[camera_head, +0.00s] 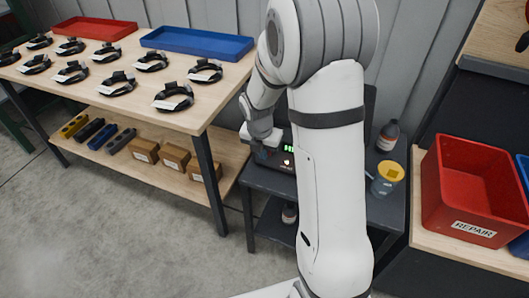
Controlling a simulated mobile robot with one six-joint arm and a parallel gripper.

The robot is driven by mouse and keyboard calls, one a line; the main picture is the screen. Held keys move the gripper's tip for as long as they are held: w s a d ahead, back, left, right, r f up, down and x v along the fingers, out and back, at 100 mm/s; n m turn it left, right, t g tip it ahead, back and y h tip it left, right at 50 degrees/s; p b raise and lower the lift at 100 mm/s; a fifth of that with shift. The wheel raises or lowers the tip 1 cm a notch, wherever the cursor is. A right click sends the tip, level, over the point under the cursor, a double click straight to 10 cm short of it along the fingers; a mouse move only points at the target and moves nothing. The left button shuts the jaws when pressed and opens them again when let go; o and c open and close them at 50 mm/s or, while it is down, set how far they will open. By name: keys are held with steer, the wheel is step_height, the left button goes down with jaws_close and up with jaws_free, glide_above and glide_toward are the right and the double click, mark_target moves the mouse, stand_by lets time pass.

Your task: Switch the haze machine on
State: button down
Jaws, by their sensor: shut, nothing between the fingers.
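A dark machine (281,161) with a lit green display and a small orange light stands on a low dark side table (263,181). It appears to be the haze machine. My white arm crosses in front of it and hides its right part. My gripper (263,154) is shut and empty, pointing down at the machine's left front, beside the display. I cannot tell whether it touches the machine. No switch can be made out clearly.
A bottle (388,136) and a yellow-lidded tub (386,178) stand right of my arm. A red bin (468,189) labelled REPAIR is farther right. A wooden table (208,108) with several strapped headsets and red and blue trays is at left.

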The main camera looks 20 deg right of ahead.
steer(key=shift+d+r+p, duration=0.1)
steer(key=shift+r+p, duration=0.75)
steer(key=s+a+r+p, duration=0.1)
steer(key=s+a+r, duration=0.3)
steer(key=s+r, duration=0.2)
step_height(320, 180, up, 3)
steer(key=shift+a+f+p, duration=0.1)
steer(key=shift+a+p, duration=0.25)
